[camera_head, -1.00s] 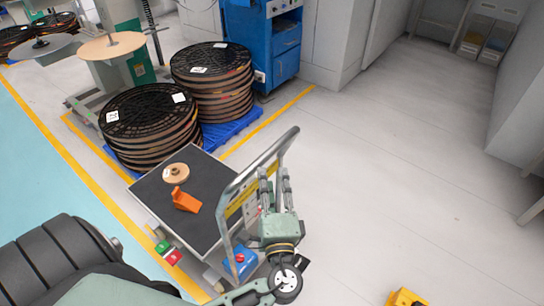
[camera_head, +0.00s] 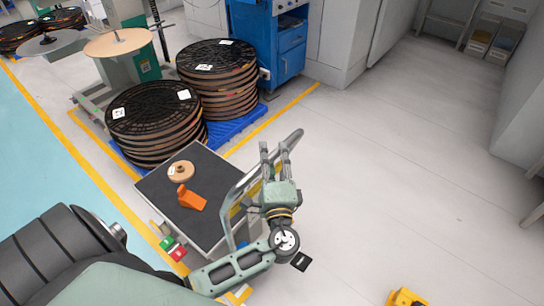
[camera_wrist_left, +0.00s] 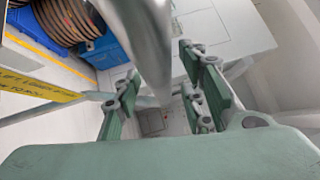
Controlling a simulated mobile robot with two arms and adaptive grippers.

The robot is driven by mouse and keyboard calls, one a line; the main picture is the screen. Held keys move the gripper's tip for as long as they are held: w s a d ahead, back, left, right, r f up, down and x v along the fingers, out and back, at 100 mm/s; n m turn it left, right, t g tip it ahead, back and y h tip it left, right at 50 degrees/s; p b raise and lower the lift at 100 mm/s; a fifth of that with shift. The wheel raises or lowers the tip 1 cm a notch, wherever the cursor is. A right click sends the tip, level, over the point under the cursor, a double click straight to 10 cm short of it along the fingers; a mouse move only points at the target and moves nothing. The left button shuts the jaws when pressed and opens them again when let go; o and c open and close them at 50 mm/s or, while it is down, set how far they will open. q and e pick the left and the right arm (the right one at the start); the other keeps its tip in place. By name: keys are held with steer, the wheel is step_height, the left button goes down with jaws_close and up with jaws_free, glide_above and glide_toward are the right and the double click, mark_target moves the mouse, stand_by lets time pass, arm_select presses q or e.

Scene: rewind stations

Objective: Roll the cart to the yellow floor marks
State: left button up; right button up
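The cart (camera_head: 219,169) has a dark flat deck with a pale edge and a grey tubular push handle (camera_head: 235,192) on its right side. An orange block (camera_head: 191,200) and a tan spool (camera_head: 181,173) lie on the deck. My left gripper (camera_head: 275,146) is at the handle's upper part, fingers apart. In the left wrist view the handle bar (camera_wrist_left: 152,45) runs between the two spread fingers, but I cannot tell whether they touch it. Yellow floor lines (camera_head: 85,160) run left of the cart and behind it (camera_head: 275,117). My right gripper is not in view.
Stacks of dark reels (camera_head: 152,120) stand on a blue pallet (camera_head: 235,126) just behind the cart. A blue cabinet (camera_head: 289,48) is beyond them. A yellow object (camera_head: 405,298) shows at the bottom edge. The grey floor to the right is clear.

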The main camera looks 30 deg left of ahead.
arm_select(q)
steer(key=shift+c, duration=0.5)
jaws_close()
steer(key=shift+f, duration=0.1)
